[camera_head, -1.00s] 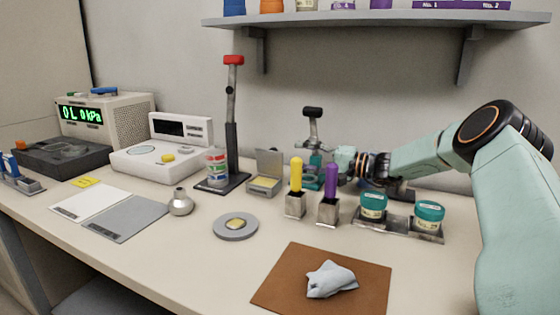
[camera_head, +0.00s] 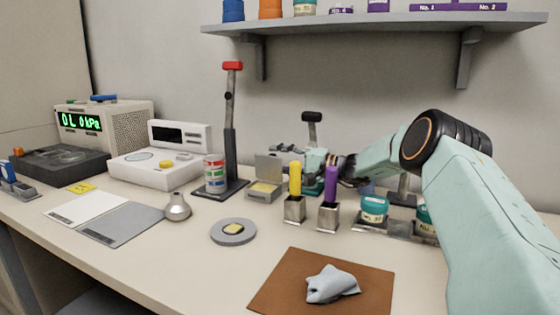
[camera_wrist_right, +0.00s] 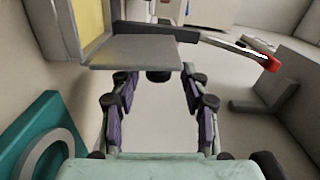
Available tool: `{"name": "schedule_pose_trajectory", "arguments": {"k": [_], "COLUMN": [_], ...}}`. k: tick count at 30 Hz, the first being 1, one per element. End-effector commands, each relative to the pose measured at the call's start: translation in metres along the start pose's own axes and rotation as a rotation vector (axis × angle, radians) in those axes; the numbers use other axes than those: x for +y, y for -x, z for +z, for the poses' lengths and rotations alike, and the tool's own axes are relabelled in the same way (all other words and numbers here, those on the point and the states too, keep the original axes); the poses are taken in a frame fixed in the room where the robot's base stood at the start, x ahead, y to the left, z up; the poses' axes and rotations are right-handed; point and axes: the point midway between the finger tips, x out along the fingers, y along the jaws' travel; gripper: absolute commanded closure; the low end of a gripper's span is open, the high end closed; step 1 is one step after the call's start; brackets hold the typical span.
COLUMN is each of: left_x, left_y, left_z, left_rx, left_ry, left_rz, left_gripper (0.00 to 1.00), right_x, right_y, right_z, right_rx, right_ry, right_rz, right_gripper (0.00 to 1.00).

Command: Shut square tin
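The square tin (camera_head: 263,189) is a small grey box with a yellow inside, and its lid (camera_head: 268,166) stands up open at the back. In the right wrist view the tin (camera_wrist_right: 88,18) is at the upper left, with the grey lid (camera_wrist_right: 135,53) jutting out ahead of the fingers. My right gripper (camera_head: 284,149) is just right of and behind the raised lid in the head view. Its fingers (camera_wrist_right: 155,82) are spread apart with nothing between them in the wrist view. Whether it touches the lid cannot be told. My left gripper is not in view.
Holders with a yellow-handled tool (camera_head: 295,180) and a purple-handled tool (camera_head: 331,186) stand in front of my right arm. A red-topped stand (camera_head: 230,130) is left of the tin. Teal-lidded jars (camera_head: 374,208) stand right. The front table around the disc (camera_head: 233,231) is mostly clear.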

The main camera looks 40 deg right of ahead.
Motion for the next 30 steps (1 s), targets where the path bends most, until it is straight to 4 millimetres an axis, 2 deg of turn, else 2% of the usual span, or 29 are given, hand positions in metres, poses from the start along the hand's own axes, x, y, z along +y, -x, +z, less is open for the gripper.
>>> {"name": "schedule_pose_trajectory", "arguments": {"k": [2, 15, 30], "left_x": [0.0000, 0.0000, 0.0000], "left_y": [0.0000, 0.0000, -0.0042], "left_z": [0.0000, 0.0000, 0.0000], "left_rx": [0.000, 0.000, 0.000], "left_ry": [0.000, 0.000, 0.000], "left_rz": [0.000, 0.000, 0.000], "left_gripper": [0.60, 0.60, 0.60], "right_x": [0.0002, 0.0005, 0.0008], "right_y": [0.0003, 0.0002, 0.0002], "right_z": [-0.0001, 0.0003, 0.0013], "right_rx": [0.000, -0.001, -0.001], "right_ry": [0.000, -0.001, 0.015], "right_rz": [0.000, 0.001, -0.001], "right_gripper": [0.64, 1.00, 1.00]}}
